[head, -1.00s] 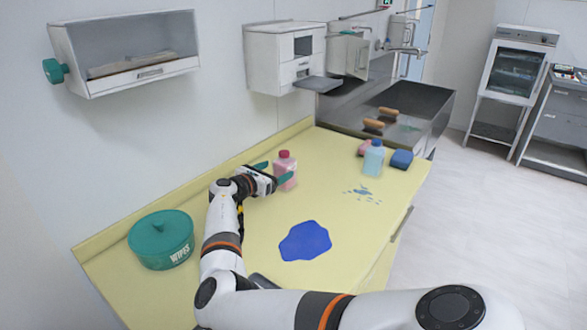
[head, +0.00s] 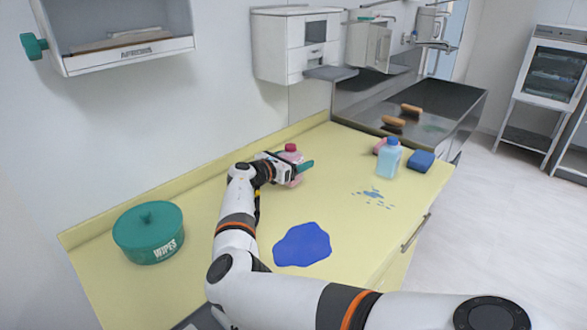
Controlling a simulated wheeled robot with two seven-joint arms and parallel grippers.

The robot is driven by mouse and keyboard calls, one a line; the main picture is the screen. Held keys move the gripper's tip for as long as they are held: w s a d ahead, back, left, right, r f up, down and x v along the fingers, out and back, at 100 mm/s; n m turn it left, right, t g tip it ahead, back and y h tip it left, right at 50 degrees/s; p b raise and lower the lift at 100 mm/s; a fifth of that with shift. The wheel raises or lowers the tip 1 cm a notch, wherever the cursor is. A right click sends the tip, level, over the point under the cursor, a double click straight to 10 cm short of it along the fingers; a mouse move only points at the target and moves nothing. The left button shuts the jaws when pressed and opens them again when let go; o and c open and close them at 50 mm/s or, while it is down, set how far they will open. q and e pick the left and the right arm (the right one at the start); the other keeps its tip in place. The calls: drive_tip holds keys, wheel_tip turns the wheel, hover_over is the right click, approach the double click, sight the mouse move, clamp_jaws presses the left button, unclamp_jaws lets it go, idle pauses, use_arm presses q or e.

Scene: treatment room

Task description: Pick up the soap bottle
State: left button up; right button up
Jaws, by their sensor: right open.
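A pink bottle with a red cap (head: 291,149) stands upright on the yellow counter near the wall. A light blue bottle with a blue cap (head: 389,160) stands farther right; I cannot tell by label which one is the soap. My right gripper (head: 294,167) is open at the pink bottle, with one green finger showing on its near right side. The gripper body hides much of the pink bottle and the other finger. I cannot tell whether the fingers touch it. My left gripper is not in view.
A green wipes tub (head: 148,235) stands at the left of the counter (head: 195,215). A blue patch (head: 302,245) lies in the middle, with blue droplets (head: 372,195) farther right. A blue sponge-like block (head: 421,160) sits beside the blue bottle, near the sink (head: 440,95).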

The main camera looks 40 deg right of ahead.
sight(293, 144)
drive_tip(key=shift+a, duration=0.2)
drive_tip(key=c, duration=0.9)
drive_tip(key=shift+d+r, duration=0.1)
drive_tip(key=c, duration=0.4)
drive_tip(key=shift+c, duration=0.2)
drive_tip(key=shift+r, duration=0.15)
wheel_tip(293, 144, up, 10)
drive_tip(key=shift+f, duration=0.2)
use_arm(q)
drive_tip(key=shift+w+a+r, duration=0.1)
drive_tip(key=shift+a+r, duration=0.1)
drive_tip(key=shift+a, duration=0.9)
